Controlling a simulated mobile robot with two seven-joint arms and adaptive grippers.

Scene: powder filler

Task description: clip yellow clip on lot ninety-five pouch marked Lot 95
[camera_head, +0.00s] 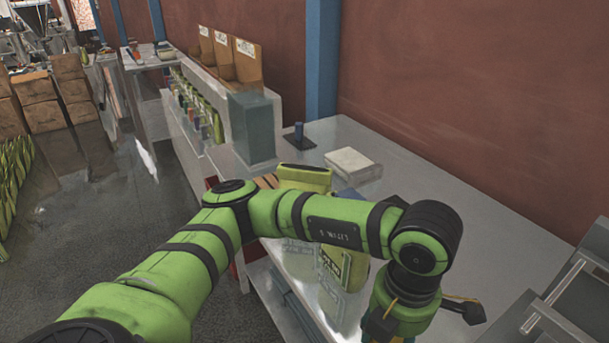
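My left arm reaches in from the lower left and crosses the counter. Its gripper (408,317) points down at the lower right, partly cut off by the bottom edge. Its fingertips are hidden, so I cannot tell whether it is open or shut. Small yellow-orange pieces show beside its dark parts; I cannot tell whether one is the yellow clip. A yellow-green pouch (340,264) with a label stands just left of the gripper, partly behind my arm. Its lot number is not readable. Another yellow-green packet (305,175) stands behind my forearm. My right gripper is not in view.
The grey counter (440,190) is clear behind and right of my arm. A grey block (252,127) and a shelf of several pouches (200,105) stand at the left. Grey metal frames (560,295) stand at the right.

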